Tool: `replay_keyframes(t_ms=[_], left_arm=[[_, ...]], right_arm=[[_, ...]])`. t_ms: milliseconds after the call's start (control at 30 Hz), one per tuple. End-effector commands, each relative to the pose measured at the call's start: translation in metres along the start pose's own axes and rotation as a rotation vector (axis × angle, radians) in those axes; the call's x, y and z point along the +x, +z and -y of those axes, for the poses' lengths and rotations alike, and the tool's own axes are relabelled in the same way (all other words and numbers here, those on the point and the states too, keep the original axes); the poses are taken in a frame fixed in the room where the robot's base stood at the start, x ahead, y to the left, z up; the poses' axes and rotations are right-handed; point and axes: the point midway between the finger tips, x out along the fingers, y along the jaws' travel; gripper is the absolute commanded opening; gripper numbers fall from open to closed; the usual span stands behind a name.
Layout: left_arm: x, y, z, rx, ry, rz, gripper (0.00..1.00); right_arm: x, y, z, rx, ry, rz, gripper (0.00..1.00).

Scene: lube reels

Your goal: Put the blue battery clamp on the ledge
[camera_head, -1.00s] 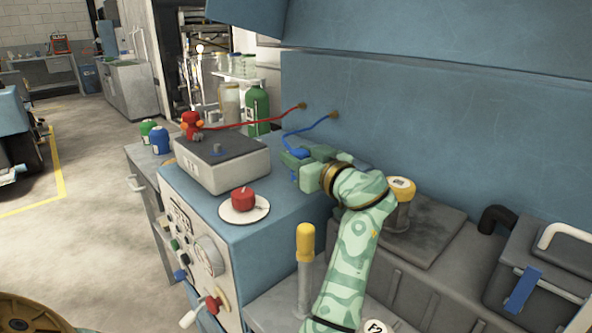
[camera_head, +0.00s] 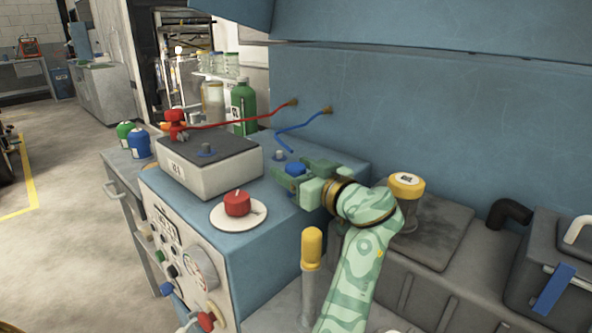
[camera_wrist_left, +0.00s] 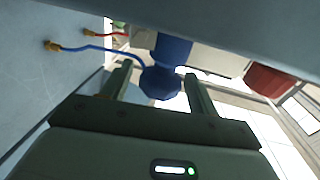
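The blue battery clamp (camera_head: 295,169) is at the fingers of my left gripper (camera_head: 301,173), just above the blue cabinet top (camera_head: 262,205), the ledge-like surface by the wall. Whether the clamp touches that top is unclear. In the left wrist view the clamp (camera_wrist_left: 161,82) sits between the two fingers (camera_wrist_left: 158,88), with a narrow gap showing on each side, so the gripper looks open around it. A blue cable (camera_head: 305,126) runs from the wall down to near the clamp. My right gripper is not in view.
A grey battery box (camera_head: 208,167) with a red clamp (camera_head: 174,120) stands to the left. A red knob (camera_head: 238,204) on a white disc is in front. A yellow-handled lever (camera_head: 311,247) stands beside my arm. Green bottle (camera_head: 243,107) is behind.

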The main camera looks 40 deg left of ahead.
Motion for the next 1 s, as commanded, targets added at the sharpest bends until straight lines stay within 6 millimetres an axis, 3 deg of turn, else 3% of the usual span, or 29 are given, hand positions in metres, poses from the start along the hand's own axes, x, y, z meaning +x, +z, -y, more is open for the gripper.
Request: replay_keyframes(t_ms=[200,367,700,1000], left_arm=[[-0.001,-0.003,0.0,-0.001,0.0,0.0,0.6],[-0.031,-0.004,0.0,0.001,0.004,0.002,0.6],[-0.104,-0.004,0.0,0.0,0.001,-0.001,0.6],[-0.121,-0.001,0.0,0.001,0.0,0.0,0.6]], right_arm=[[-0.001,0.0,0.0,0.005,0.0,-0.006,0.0],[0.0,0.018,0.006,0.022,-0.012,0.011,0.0],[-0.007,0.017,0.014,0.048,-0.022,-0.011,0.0],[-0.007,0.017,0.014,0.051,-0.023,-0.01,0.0]])
